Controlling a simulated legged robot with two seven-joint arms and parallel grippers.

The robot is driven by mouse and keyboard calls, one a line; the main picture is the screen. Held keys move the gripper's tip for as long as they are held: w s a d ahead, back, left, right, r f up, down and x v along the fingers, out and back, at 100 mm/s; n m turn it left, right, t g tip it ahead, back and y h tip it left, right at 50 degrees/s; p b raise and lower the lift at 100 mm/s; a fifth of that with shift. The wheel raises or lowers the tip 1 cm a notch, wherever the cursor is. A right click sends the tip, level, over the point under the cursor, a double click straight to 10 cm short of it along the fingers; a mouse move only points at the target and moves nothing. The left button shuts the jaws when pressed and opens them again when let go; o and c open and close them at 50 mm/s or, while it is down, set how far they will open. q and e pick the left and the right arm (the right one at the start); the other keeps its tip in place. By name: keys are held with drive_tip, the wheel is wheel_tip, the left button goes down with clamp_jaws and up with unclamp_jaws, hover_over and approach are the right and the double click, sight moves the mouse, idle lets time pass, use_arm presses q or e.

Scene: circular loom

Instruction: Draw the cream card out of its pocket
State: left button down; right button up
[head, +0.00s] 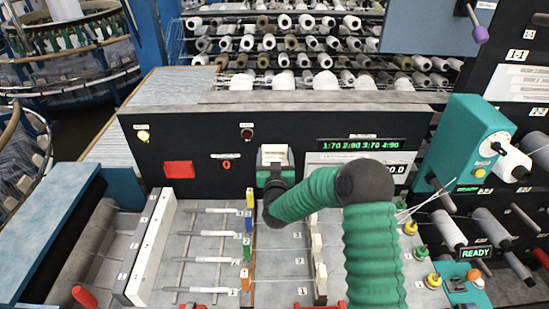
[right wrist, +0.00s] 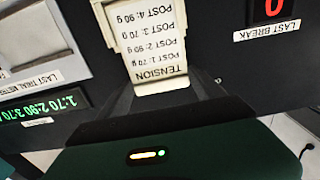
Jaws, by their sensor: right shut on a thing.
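The cream card (head: 274,154) stands at the middle of the black panel, just above my right gripper (head: 275,174). In the right wrist view the card (right wrist: 155,42) appears upside down, with printed lines headed TENSION that list posts and gram values. My right gripper's dark fingers (right wrist: 165,92) meet the card's edge by the heading and are shut on it. The pocket itself is mostly hidden behind the card and gripper, so how deep the card sits cannot be told. My left gripper is not in view.
The panel holds a red block (head: 178,169), a lit yellow button (head: 143,135) and a green readout (head: 360,144). Below it is a grey deck with numbered posts (head: 247,250). A teal unit (head: 465,150) stands at the right.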

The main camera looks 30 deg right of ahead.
sight(276, 130)
drive_tip(key=shift+s+d+r, duration=0.1)
drive_tip(key=shift+d+r, duration=0.2)
drive_tip(key=shift+r, duration=0.15)
drive_tip(key=shift+a+r+p, duration=0.1)
drive_tip(key=shift+r+p, duration=0.25)
drive_tip(key=shift+p, duration=0.1)
wheel_tip(276, 130, up, 6)
drive_tip(key=p, duration=0.3)
drive_tip(key=shift+a+f, duration=0.1)
drive_tip(key=shift+f, duration=0.2)
